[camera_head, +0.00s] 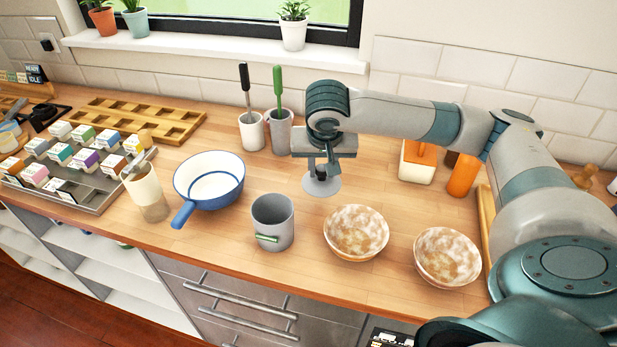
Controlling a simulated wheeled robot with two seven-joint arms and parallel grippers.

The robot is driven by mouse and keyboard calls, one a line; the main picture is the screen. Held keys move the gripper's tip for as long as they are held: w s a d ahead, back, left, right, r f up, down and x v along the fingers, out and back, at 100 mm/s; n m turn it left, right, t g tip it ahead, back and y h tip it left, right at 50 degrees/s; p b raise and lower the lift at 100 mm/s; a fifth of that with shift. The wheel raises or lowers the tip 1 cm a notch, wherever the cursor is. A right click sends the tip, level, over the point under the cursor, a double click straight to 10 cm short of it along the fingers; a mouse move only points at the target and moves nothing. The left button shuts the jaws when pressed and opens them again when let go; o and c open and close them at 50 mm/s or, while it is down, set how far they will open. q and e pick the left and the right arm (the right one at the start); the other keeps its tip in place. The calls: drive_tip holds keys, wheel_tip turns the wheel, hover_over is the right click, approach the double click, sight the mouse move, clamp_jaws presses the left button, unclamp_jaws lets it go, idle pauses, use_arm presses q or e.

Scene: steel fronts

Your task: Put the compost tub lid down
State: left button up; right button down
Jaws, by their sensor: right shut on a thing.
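The compost tub lid (321,186) is a flat grey disc in the middle of the counter. My right gripper (322,166) is above it, pointing down and shut on its top; the jaws hide the part held. The lid looks level and low over the wood; I cannot tell whether it touches. The compost tub (272,224), a grey tub with a green label, stands open and upright in front and to the left of the lid, apart from it. My left gripper is out of view.
A blue-rimmed pan (210,182) stands left of the tub. Two mottled bowls (356,232) (447,257) stand to the right. Crocks with utensils (278,132) (251,131) are behind the lid. An orange bottle (463,176) is behind right. Bare wood surrounds the lid.

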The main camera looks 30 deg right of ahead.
sight(309, 177)
drive_tip(key=w+f, duration=0.1)
drive_tip(key=w+a+f, duration=0.1)
drive_tip(key=w, duration=0.1)
drive_tip(key=shift+w+a+p, duration=0.1)
drive_tip(key=shift+w+p, duration=0.1)
drive_tip(key=shift+p, duration=0.15)
drive_tip(key=shift+w+f, duration=0.2)
drive_tip(key=shift+f+p, duration=0.65)
drive_tip(key=shift+f, duration=1.35)
drive_tip(key=shift+f, duration=0.1)
drive_tip(key=c, duration=1.4)
unclamp_jaws()
drive_tip(key=shift+c, duration=0.2)
